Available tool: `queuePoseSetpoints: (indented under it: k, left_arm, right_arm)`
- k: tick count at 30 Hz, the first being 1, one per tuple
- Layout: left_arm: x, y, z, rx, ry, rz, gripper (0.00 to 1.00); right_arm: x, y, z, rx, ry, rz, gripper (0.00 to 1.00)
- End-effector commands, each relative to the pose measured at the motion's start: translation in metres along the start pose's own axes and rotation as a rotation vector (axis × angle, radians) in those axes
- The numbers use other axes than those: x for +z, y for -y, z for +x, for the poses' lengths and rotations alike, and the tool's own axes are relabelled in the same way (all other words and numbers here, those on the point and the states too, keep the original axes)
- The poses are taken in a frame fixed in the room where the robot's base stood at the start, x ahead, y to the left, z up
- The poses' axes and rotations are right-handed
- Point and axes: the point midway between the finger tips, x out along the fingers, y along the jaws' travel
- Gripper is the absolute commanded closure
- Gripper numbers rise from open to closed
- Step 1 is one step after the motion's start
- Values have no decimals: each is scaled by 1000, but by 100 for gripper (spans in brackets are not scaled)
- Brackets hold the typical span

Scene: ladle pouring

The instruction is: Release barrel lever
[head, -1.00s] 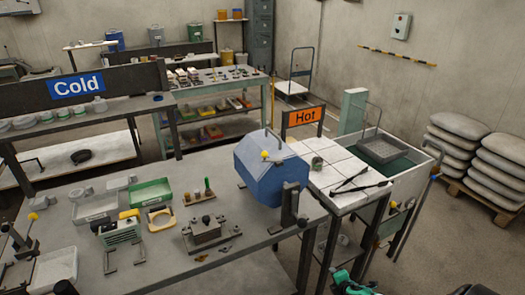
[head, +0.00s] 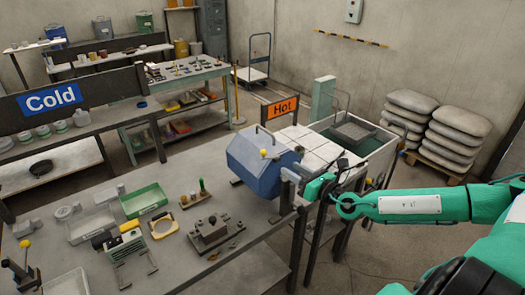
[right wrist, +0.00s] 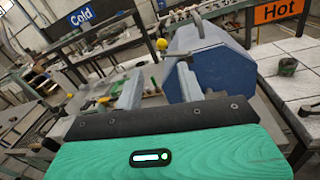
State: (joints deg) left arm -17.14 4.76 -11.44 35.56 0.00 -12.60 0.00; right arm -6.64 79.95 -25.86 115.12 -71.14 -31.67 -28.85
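The blue faceted barrel (head: 255,163) sits at the right end of the grey bench. A yellow ball knob (head: 263,153) shows at its front side; the knob also shows in the right wrist view (right wrist: 162,44), left of the barrel (right wrist: 212,65). My right gripper (head: 289,180) is at the barrel's right end, by its dark support post. In the right wrist view its two pale fingers (right wrist: 157,75) stand apart, with the bench visible between them. I cannot tell whether a finger touches the barrel or its bracket. My left gripper is not in view.
White tiles and a basin (head: 371,146) lie behind the gripper, near the orange Hot sign (head: 282,108). A green tray (head: 143,200) and a metal clamp fixture (head: 210,234) stand on the bench. Stacked sacks (head: 458,130) stand at the right.

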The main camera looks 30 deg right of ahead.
Motion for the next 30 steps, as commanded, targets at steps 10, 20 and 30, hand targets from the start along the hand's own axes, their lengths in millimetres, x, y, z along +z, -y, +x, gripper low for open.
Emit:
queuePoseSetpoints:
  k: [10, 20, 30]
  left_arm:
    - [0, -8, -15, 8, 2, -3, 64]
    - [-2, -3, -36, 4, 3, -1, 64]
    - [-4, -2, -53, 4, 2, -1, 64]
  right_arm:
    - [3, 0, 30, -2, 4, 5, 61]
    - [3, 1, 70, -4, 3, 7, 61]
    - [2, 1, 116, -3, 2, 6, 61]
